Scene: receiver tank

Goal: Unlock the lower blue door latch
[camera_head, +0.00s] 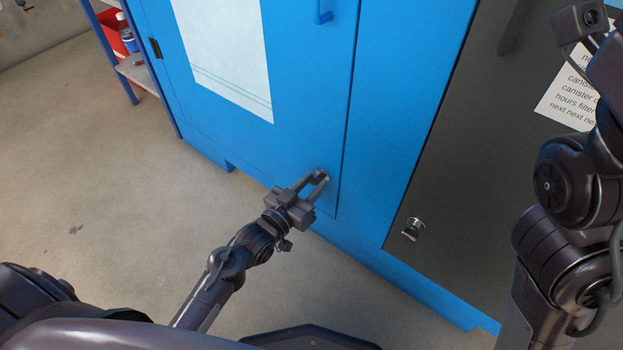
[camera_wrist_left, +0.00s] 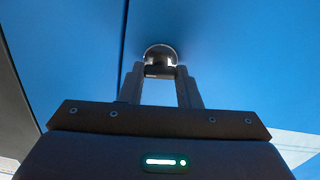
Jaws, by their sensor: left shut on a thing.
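The blue door (camera_head: 300,80) stands closed in the head view, with a white sheet on its upper part. Its lower latch (camera_head: 326,174) is a small metal knob near the door's bottom right corner, mostly hidden by my fingers. My left gripper (camera_head: 320,180) reaches it from below left and is shut on it. In the left wrist view, the round metal latch (camera_wrist_left: 160,54) sits between the tips of my left gripper (camera_wrist_left: 160,74), against the blue door face. My right arm stands at the right of the head view; its gripper is not visible.
A dark grey panel (camera_head: 450,160) to the right has its own metal latch (camera_head: 412,229) and a printed paper (camera_head: 572,98). A blue handle (camera_head: 324,12) is higher on the door. A shelf (camera_head: 138,72) with a red bin stands at left. The concrete floor (camera_head: 90,160) is clear.

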